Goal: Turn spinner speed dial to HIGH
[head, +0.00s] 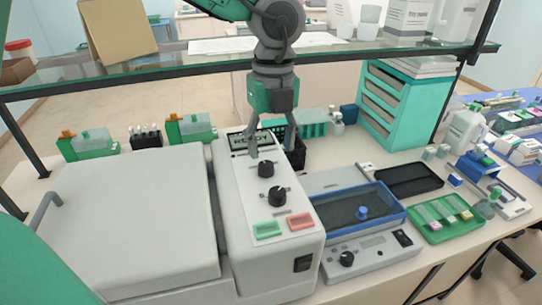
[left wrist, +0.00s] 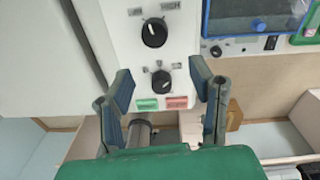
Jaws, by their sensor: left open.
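The spinner (head: 240,220) is a white box with a sloped panel left of centre. Its panel carries an upper black dial (head: 266,169) and a lower black dial (head: 277,196). In the left wrist view, the upper dial (left wrist: 154,32) has a label on each side, the right one seeming to read HIGH. Its white mark points up and slightly left. The lower dial (left wrist: 167,80) sits nearer the buttons. My left gripper (head: 271,150) points down, open and empty, above the panel near the upper dial. It touches neither dial that I can see. My right gripper is out of view.
A glass shelf (head: 190,62) crosses above the bench. A large white lid (head: 135,215) lies left of the panel. Green (head: 268,229) and red (head: 300,221) buttons sit below the dials. A blue-rimmed device (head: 395,212) with its own knob (head: 346,259) stands right.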

